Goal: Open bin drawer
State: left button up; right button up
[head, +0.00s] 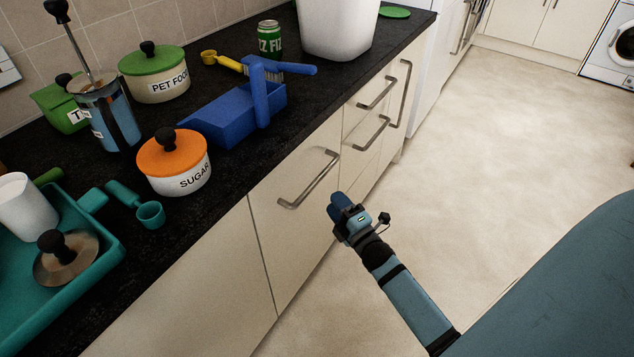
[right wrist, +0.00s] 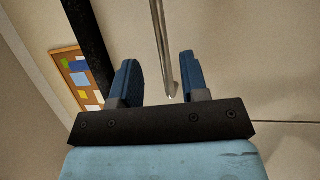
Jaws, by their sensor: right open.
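A cream drawer front (head: 290,225) below the black worktop has a metal bar handle (head: 308,182). It looks closed, flush with its neighbours; no label shows which front is the bin drawer. My right gripper (head: 340,203) is just right of and below this handle. In the right wrist view the gripper (right wrist: 158,65) is open, with its two blue fingers apart. A metal bar handle (right wrist: 163,40) appears between the fingers, closer to the right one. I cannot tell whether the bar is touched; neither finger is closed on it. My left gripper is not in view.
The black worktop (head: 225,190) above holds a sugar pot (head: 178,172), a blue dustpan (head: 222,120) and a teal tray (head: 105,262). More fronts with bar handles (head: 370,132) lie farther along. The floor (head: 510,120) to the right is clear.

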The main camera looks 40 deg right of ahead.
aim_at(318, 178)
jog(key=w, duration=0.3)
jog(key=w+r, duration=0.1)
jog(key=w, duration=0.4)
jog(key=shift+w+r+b, duration=0.25)
jog(key=shift+w+b, duration=0.15)
jog(key=shift+d, duration=0.1)
grip_shut()
